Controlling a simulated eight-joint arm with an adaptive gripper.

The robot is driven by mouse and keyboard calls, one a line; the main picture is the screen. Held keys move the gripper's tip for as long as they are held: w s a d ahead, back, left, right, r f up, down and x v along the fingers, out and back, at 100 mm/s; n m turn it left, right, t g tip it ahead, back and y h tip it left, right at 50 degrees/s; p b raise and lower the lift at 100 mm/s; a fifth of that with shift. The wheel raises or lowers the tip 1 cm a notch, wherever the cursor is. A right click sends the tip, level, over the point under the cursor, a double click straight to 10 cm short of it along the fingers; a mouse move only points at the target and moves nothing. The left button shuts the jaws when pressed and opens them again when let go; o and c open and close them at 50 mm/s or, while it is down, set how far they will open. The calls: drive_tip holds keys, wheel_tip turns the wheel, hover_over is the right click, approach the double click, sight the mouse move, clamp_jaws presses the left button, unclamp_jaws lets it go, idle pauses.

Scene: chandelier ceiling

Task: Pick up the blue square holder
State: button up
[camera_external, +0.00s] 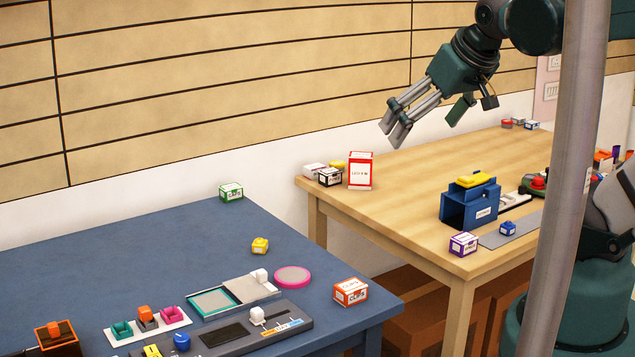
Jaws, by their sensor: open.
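A dark blue, boxy square holder (487,198) stands on the wooden table. It has an open front, a white label and a yellow piece (476,180) on top. My gripper (428,122) is open and empty. It is up in the air above the wooden table's back left part, left of the holder and well above it, apart from everything. A smaller blue block (508,229) sits on a grey mat to the right of the holder's front.
A red-and-white box (361,171) and small boxes (329,176) stand at the wooden table's (405,205) back left. A purple box (463,244) is at the front edge. A grey pole (566,180) blocks part of the view. A blue table (130,250) with several small items is at left.

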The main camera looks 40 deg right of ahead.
drive_tip(key=c, duration=1.7)
drive_tip(key=shift+c, duration=0.2)
drive_tip(key=shift+d, duration=0.1)
drive_tip(key=w+d+f+n+g+h+b, duration=0.1)
drive_tip(key=w+d+f+n+g+h, duration=0.15)
drive_tip(key=d+f+n, duration=0.5)
drive_tip(key=w+d+f+n+g+h+b, duration=0.1)
drive_tip(key=w+d+f+n+b, duration=0.2)
drive_tip(key=d, duration=0.8)
drive_tip(key=s+d+f+n+g+b, duration=0.1)
drive_tip(key=d+f+n, duration=0.6)
drive_tip(key=d+f, duration=0.7)
drive_tip(key=s+d+g+h, duration=0.1)
drive_tip(key=g, duration=0.1)
drive_tip(key=shift+s+d+g, duration=0.35)
drive_tip(key=shift+d, duration=0.05)
drive_tip(key=shift+f+n, duration=0.1)
drive_tip(key=shift+n, duration=0.15)
